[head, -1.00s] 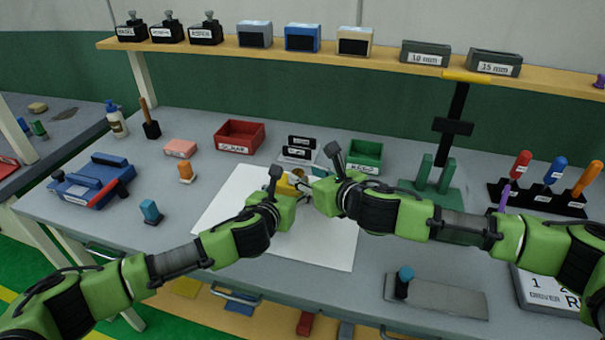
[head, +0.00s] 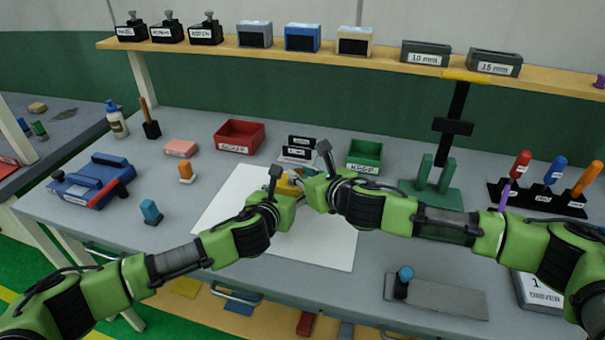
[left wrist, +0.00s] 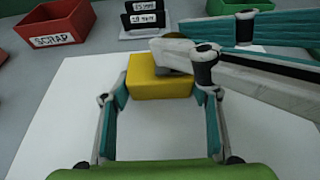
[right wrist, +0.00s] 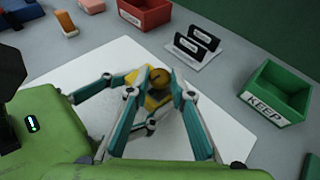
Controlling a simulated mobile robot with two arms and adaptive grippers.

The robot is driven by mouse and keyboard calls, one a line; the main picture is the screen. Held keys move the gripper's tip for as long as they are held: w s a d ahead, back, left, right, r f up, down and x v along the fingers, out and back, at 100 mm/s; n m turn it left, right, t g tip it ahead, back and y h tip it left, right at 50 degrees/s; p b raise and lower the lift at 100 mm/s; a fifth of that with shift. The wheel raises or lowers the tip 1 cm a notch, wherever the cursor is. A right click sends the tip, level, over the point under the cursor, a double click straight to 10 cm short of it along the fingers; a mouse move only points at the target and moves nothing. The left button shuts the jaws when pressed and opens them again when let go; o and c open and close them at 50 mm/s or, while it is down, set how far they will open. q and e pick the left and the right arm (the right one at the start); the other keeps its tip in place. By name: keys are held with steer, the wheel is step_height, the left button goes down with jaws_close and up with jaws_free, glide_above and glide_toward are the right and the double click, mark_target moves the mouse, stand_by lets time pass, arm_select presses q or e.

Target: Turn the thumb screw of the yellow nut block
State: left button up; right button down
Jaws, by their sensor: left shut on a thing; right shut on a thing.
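The yellow nut block (left wrist: 160,80) sits over the white sheet (head: 330,248), between the fingers of my left gripper (left wrist: 158,92), which is shut on it. In the head view only a bit of the block shows behind my wrists. In the right wrist view the yellow block (right wrist: 152,101) carries a round brass-coloured thumb screw (right wrist: 158,77) on top. My right gripper (right wrist: 158,92) has its fingertips on either side of the screw and is shut on it. In the left wrist view the right fingers cover most of the screw.
Behind the sheet stand a red SCRAP bin (head: 240,136), a small rack of black labelled plates (head: 298,150) and a green KEEP bin (head: 365,155). An orange block (head: 186,173) and a blue block (head: 151,212) stand at left. The front right of the sheet is bare.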

steer(key=shift+a+m+t+h, duration=0.15)
steer(key=shift+m+t+h, duration=0.25)
steer(key=shift+m+h, duration=0.3)
steer(key=c, duration=1.8)
jaws_free()
steer(key=shift+s+r, duration=0.1)
steer(key=shift+s, duration=0.05)
steer(key=v, duration=1.2)
